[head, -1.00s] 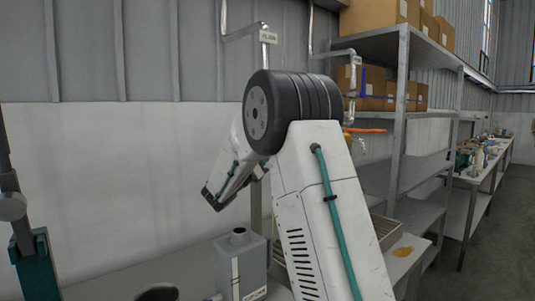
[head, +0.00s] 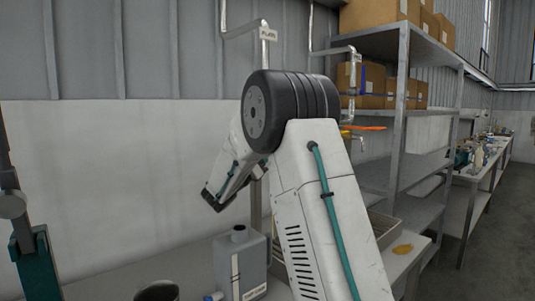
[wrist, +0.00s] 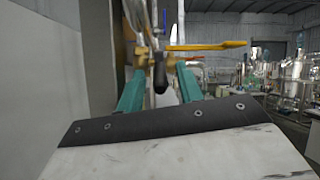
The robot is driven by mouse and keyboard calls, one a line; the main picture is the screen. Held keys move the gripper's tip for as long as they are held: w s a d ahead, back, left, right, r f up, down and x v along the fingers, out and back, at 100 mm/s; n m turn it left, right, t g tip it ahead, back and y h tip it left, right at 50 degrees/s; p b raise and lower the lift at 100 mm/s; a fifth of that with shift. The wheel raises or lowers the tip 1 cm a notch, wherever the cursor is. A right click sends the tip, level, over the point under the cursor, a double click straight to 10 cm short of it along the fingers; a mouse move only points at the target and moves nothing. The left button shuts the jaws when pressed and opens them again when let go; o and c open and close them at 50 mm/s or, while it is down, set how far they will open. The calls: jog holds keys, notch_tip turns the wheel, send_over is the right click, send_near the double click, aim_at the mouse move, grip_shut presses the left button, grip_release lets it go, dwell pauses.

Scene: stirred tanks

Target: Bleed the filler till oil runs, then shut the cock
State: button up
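In the wrist view my gripper (wrist: 160,88) has its two teal fingers apart. A dark rounded end (wrist: 160,80) shows between them on a brass-coloured fitting (wrist: 143,58); I see gaps beside it and cannot tell if a finger touches it. A long orange-yellow lever (wrist: 208,46) extends to the right beyond the fingers. In the head view an orange lever (head: 368,128) and a small spout (head: 360,143) show at the right-hand pipe (head: 352,85). The left-hand pipe (head: 264,50) carries a label and runs down behind my arm. The fingertips are hidden in the head view. No running oil is visible.
A grey can (head: 226,262) and a dark open cup (head: 157,291) stand on the bench. A tray (head: 388,230) and a yellow patch (head: 403,249) lie to the right of my arm. Metal shelving (head: 402,110) with cartons stands at the right, close to the pipes.

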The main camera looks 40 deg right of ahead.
jog(key=v, duration=0.7)
jog(key=shift+a, duration=0.2)
jog(key=shift+f, duration=0.1)
